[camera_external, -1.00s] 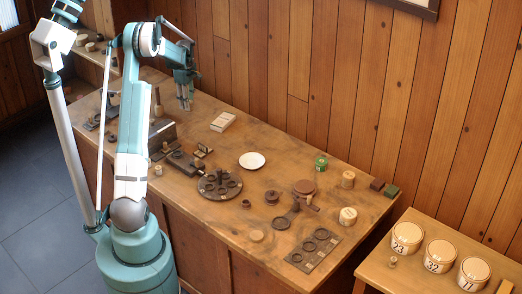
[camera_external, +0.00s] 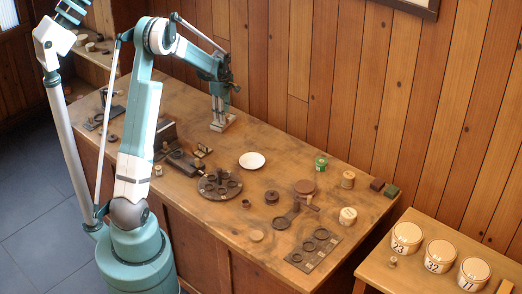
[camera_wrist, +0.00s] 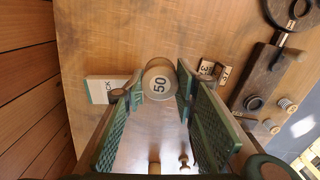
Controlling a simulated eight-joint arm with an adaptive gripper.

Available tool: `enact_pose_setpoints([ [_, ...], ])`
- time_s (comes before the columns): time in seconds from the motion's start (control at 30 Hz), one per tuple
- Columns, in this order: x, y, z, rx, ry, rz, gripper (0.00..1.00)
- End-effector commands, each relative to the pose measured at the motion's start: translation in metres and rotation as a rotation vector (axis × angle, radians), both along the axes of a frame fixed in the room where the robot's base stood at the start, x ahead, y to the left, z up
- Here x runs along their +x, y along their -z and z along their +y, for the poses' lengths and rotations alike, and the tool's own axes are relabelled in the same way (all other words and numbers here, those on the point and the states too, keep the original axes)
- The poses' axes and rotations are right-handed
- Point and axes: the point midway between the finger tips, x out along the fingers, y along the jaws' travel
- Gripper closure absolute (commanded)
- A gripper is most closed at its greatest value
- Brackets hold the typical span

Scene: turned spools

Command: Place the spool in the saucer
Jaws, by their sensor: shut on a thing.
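My gripper (camera_external: 217,124) is low over the back of the table, right by a white card. In the wrist view my gripper (camera_wrist: 160,92) is shut on a round piece with a pale end marked 50, which I take as the spool (camera_wrist: 160,84). Its sides are mostly hidden by the fingers, and I cannot tell whether it touches the table. The white saucer (camera_external: 252,160) lies flat and empty on the table, to the right of and nearer than my gripper. I do not make the saucer out in the wrist view.
The white card (camera_wrist: 104,91) lies left of the spool. Numbered tiles (camera_wrist: 213,71) lie to its right. A dark ringed disc (camera_external: 220,185) sits in front of the saucer; a green-labelled spool (camera_external: 320,163) stands to its right. The wood wall (camera_external: 300,75) bounds the back.

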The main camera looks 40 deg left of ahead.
Motion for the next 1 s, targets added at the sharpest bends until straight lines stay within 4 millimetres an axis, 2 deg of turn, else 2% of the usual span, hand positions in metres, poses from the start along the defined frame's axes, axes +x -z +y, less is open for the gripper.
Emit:
enact_pose_setpoints([
  [0.03,-0.001,-0.001,-0.019,0.000,0.007,0.000,0.81],
  [0.3,-0.012,-0.003,-0.104,0.000,0.017,0.000,0.81],
  [0.5,-0.026,-0.004,-0.161,0.000,0.023,0.000,0.81],
  [0.6,-0.033,-0.004,-0.183,0.000,0.025,0.000,0.81],
  [0.8,-0.043,-0.004,-0.211,0.000,0.027,0.000,0.81],
  [1.0,-0.046,-0.003,-0.218,0.000,0.027,0.000,0.81],
])
